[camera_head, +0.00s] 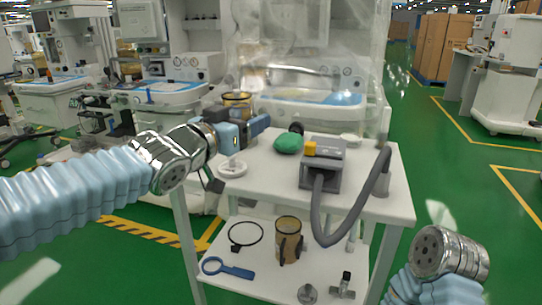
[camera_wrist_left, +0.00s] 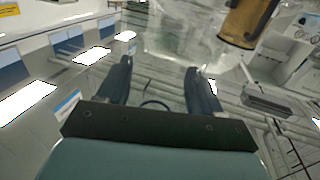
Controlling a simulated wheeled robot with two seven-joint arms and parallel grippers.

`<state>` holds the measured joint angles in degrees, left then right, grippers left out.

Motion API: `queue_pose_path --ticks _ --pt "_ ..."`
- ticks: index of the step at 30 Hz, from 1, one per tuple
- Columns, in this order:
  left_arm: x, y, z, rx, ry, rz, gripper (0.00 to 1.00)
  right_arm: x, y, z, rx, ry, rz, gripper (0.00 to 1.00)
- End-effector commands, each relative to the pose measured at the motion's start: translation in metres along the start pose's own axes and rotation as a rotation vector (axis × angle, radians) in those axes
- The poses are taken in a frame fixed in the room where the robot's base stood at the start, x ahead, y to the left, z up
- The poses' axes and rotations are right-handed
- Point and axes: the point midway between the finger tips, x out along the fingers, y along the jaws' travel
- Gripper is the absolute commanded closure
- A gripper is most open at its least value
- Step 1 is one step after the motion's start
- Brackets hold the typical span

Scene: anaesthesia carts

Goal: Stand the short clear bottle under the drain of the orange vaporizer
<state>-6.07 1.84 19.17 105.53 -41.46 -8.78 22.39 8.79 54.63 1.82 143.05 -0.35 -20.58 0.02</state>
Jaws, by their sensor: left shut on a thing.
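My left gripper (camera_head: 254,126) is over the back left of the white cart top, with its fingers spaced apart in the left wrist view (camera_wrist_left: 163,75). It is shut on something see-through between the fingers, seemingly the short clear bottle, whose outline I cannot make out. A thin dark curve shows between the finger bases. An amber canister (camera_head: 237,99) is behind the gripper; an amber cylinder also shows at the upper right of the left wrist view (camera_wrist_left: 248,20). A grey device with an orange-yellow block (camera_head: 310,148) stands on the cart; I cannot tell which is the orange vaporizer. My right gripper is out of view.
The white cart top (camera_head: 270,185) holds a green bag (camera_head: 288,143) and a grey hose (camera_head: 355,215) looping over the front. The lower shelf holds an amber jar (camera_head: 287,240), a blue magnifier-like tool (camera_head: 228,268), a black ring and metal fittings.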

Motion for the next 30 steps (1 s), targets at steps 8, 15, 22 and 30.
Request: queue_pose_path --ticks 8,15,22,30 --pt "0.055 0.007 0.049 0.000 -0.004 0.005 0.66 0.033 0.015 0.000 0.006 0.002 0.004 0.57" --pt "0.072 0.006 0.068 0.002 -0.003 0.002 0.66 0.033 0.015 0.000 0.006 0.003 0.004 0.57" --pt "0.078 0.006 0.101 0.002 -0.004 0.001 0.66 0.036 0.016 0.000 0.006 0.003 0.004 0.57" --pt "0.078 0.006 0.105 0.001 -0.002 0.000 0.66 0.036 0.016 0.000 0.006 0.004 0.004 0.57"
